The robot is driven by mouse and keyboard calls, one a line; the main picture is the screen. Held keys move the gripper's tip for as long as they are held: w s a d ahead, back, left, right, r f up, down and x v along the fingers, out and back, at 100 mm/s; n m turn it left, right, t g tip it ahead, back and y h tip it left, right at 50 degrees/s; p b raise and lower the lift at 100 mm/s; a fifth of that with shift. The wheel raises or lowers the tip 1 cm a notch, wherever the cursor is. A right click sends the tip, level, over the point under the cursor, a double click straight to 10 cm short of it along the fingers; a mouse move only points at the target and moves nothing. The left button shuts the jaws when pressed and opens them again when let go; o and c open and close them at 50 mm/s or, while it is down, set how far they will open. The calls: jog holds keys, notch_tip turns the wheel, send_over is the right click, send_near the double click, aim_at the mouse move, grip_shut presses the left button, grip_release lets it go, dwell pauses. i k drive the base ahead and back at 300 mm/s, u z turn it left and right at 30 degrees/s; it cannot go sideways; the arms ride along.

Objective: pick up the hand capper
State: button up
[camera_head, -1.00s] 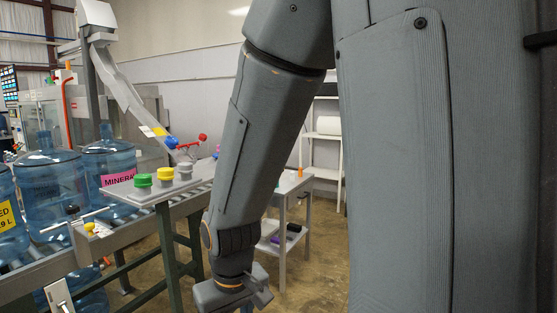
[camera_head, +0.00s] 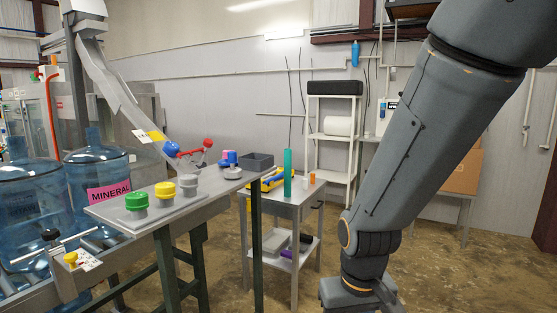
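I cannot tell for certain which thing is the hand capper. A small pink and blue item (camera_head: 229,158) stands at the far end of the long grey bench, beside a grey bin, with a grey round piece (camera_head: 233,173) in front of it. My gripper (camera_head: 358,296) hangs at the bottom edge, right of the benches and apart from everything on them. The frame cuts it off, so its fingers are hidden. Green (camera_head: 137,201), yellow (camera_head: 165,190) and grey (camera_head: 188,181) caps stand in a row on the near bench plate.
Blue jugs, one with a pink MINERAL label (camera_head: 108,193), stand on the conveyor at left. A chute (camera_head: 115,85) ends in a blue cap and red-knobbed lever. A side table (camera_head: 300,198) holds a yellow tray and green cylinder. Floor between table and arm is clear.

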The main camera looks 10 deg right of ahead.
aim_at(232, 172)
jog(key=z, duration=0.3)
jog(key=i, duration=1.65)
jog(key=u, duration=0.55)
